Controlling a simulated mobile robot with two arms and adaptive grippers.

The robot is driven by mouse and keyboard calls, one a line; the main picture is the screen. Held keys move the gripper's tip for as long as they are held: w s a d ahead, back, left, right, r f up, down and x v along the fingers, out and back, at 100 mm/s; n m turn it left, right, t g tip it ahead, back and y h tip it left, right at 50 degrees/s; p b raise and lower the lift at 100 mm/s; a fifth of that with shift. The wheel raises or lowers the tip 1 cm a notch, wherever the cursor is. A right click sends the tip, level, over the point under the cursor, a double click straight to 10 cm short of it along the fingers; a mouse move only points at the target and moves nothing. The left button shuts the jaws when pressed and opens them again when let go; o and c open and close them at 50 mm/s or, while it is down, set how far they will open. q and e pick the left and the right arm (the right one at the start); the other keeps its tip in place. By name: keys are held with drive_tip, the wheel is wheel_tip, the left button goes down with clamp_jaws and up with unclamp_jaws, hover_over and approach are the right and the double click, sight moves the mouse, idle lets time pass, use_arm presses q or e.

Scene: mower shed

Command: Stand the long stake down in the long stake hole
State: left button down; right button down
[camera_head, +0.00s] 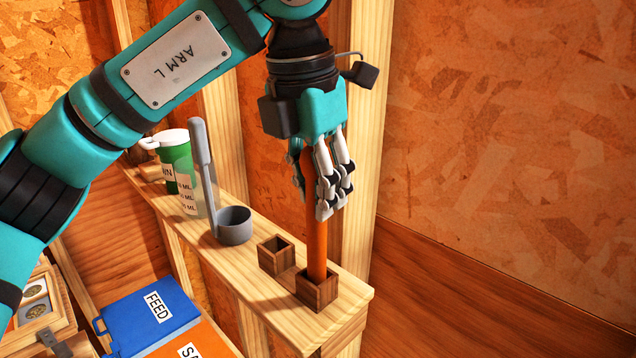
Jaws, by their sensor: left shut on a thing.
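The long stake (317,250) is an orange upright rod. My left gripper (320,192) points down and is shut on its upper part. The stake's lower end goes into the opening of the nearer square wooden socket (317,293), near the front end of the ledge. That end is hidden inside the socket, so I cannot tell whether it touches the bottom. A second, similar wooden socket (274,256) stands just behind to the left and looks empty. My right gripper is not in view.
On the ledge (247,283) stand a grey cup with a long-handled grey tool (235,226) and a green-and-clear measuring bottle (180,165). A wall stud rises close behind my gripper. A blue FEED box (150,315) and a wooden case (38,310) lie lower left.

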use_arm(q)
drive_tip(key=shift+f, duration=0.2)
drive_tip(key=c, duration=1)
unclamp_jaws()
